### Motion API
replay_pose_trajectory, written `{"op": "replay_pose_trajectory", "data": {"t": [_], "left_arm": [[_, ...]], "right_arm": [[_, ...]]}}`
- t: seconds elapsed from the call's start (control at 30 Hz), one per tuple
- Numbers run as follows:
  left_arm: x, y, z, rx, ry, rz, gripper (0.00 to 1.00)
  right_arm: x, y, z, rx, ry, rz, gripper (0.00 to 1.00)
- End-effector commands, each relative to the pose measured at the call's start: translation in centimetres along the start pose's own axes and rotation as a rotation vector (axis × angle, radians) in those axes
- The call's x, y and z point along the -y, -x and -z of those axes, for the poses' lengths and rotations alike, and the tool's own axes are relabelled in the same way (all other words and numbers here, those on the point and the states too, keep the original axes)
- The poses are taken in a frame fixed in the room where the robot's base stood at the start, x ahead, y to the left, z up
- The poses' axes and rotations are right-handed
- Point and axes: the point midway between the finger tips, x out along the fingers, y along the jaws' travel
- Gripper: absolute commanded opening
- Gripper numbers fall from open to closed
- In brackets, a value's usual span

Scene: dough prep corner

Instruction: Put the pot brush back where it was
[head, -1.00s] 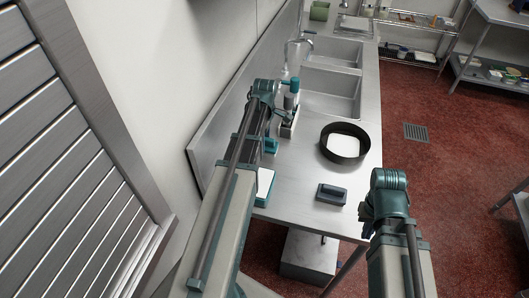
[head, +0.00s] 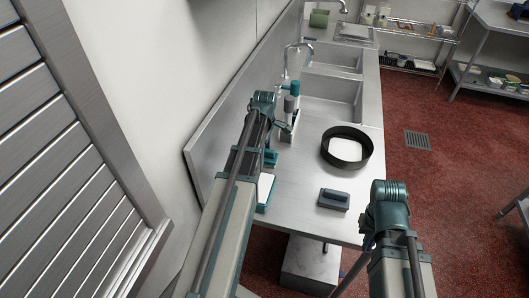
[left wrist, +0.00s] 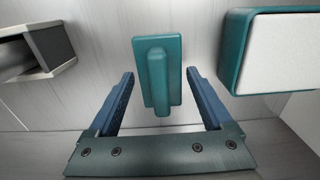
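In the left wrist view my left gripper (left wrist: 160,74) is open, with a finger on either side of a teal block with a raised grip (left wrist: 150,60). The fingers do not visibly touch it. In the head view this teal block (head: 270,158) shows partly behind my left arm, on the steel counter.
A teal box with a white top (head: 265,191) sits nearer on the counter (head: 300,178). It also shows in the left wrist view (left wrist: 285,52). A dark round ring (head: 346,160) and a dark grey block (head: 333,199) lie to the right. Sinks (head: 330,95) are beyond.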

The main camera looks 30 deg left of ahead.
Motion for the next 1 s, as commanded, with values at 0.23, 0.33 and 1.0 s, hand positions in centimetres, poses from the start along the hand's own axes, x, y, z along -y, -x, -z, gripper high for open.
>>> {"op": "replay_pose_trajectory", "data": {"t": [0.23,0.33,1.0], "left_arm": [[0.0,0.0,0.0,0.000,0.000,0.000,0.98],[0.0,0.1,0.0,0.000,0.000,0.000,0.98],[0.0,6.6,0.0,0.000,0.000,0.000,0.98]], "right_arm": [[0.0,0.0,0.0,0.000,0.000,0.000,0.00],[0.0,0.1,0.0,0.000,0.000,0.000,0.00],[-0.6,6.5,-0.4,0.000,0.002,0.000,0.00]]}}
